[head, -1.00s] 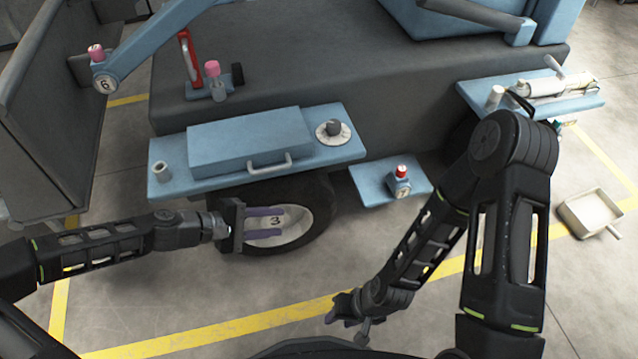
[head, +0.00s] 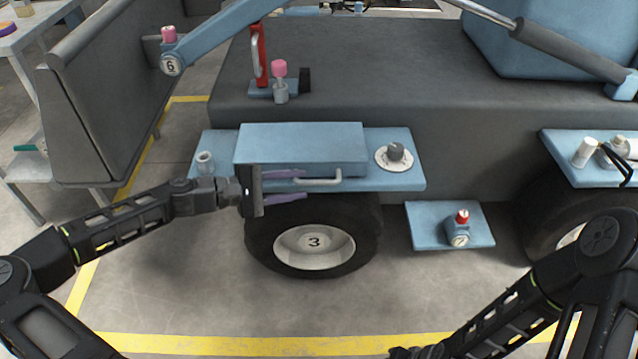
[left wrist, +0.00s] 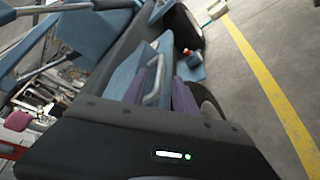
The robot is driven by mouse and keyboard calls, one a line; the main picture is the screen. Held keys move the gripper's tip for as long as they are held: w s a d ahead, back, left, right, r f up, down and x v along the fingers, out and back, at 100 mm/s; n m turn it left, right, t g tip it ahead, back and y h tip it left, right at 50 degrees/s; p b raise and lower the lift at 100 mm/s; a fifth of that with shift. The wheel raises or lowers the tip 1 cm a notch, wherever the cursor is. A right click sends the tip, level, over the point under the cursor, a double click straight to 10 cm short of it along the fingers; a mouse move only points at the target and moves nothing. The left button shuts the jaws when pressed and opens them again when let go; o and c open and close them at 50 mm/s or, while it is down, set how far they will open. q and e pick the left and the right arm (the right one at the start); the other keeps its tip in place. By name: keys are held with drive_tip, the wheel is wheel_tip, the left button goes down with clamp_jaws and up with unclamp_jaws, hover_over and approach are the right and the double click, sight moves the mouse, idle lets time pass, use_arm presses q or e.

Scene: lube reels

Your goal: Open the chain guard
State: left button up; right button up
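The likely chain guard is a blue box-shaped cover (head: 300,146) with a pale bar handle (head: 318,182) on its front lower edge. It lies flat on a blue shelf (head: 400,175) and looks closed. My left gripper (head: 300,184) is open, its two purple fingers pointing right at the handle's left end. In the left wrist view the handle (left wrist: 157,82) shows between the fingers of the open left gripper (left wrist: 167,76); I see no grip on it. My right gripper (head: 415,352) is cut off at the bottom edge, and its finger state cannot be told.
A wheel marked 3 (head: 314,243) sits below the shelf. A dial (head: 395,153) and a small grey cup (head: 205,161) stand on the shelf. A red-capped fitting (head: 460,230) sits on a lower blue step (head: 425,225). Floor in front is clear.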

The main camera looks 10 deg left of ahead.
sight(311, 184)
use_arm(q)
drive_tip(key=b+x, duration=0.1)
drive_tip(key=x, duration=0.5)
drive_tip(key=shift+b, duration=0.35)
drive_tip(key=shift+c, duration=0.2)
clamp_jaws()
idle(0.8)
